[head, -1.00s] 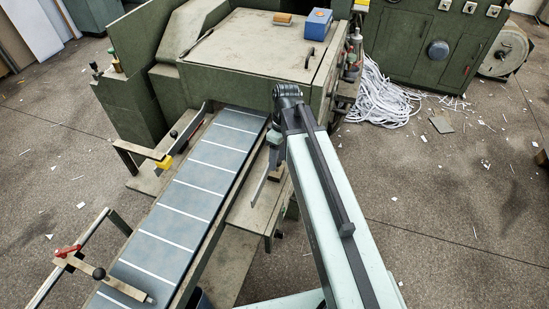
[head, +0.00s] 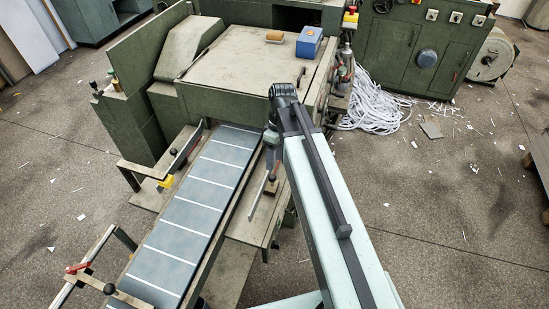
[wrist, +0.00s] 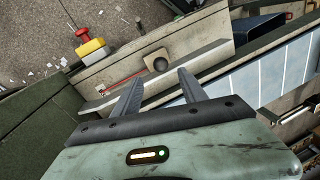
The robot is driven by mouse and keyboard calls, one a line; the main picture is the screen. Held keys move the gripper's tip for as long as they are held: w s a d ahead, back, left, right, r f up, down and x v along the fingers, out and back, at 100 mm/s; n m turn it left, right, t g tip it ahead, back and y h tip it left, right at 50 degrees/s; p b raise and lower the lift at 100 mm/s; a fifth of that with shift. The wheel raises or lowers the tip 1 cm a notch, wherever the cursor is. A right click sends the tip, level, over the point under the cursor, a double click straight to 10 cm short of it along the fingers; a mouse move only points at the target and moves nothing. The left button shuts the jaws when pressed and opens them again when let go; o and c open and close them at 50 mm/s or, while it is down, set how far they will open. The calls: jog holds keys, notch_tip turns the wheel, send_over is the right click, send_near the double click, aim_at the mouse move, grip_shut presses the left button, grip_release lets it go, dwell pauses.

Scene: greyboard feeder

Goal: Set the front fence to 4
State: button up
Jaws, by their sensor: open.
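The fence nearest my gripper is a pale straight rail (head: 258,191) with a black knob (head: 272,176), on the right side of the blue-grey feed bed (head: 190,205). The wrist view shows what appears to be the same rail (wrist: 165,75) and its round dark knob (wrist: 160,62). A thin red line lies along the ledge beside it; no scale numbers are readable. My gripper (wrist: 160,77) is open and empty. Its fingers lie either side of the knob in the picture, with the knob just past the tips; contact cannot be told.
Another fence (head: 187,147) with a dark knob stands on the bed's left side. A crossbar with a red handle (head: 78,267) spans the near end. The green machine (head: 240,90) stands behind. A red-and-yellow stop button (wrist: 91,43) sits beyond the rail.

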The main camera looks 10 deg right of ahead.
aim_at(273, 175)
jog(key=f+b, duration=0.2)
jog(key=s+f+b, duration=0.1)
jog(key=f+b, duration=0.2)
jog(key=a+f+b, duration=0.1)
jog(key=f+b, duration=0.2)
jog(key=shift+s, duration=0.2)
jog(key=shift+r, duration=0.15)
jog(key=shift+d, duration=0.1)
grip_shut()
dwell(1.0)
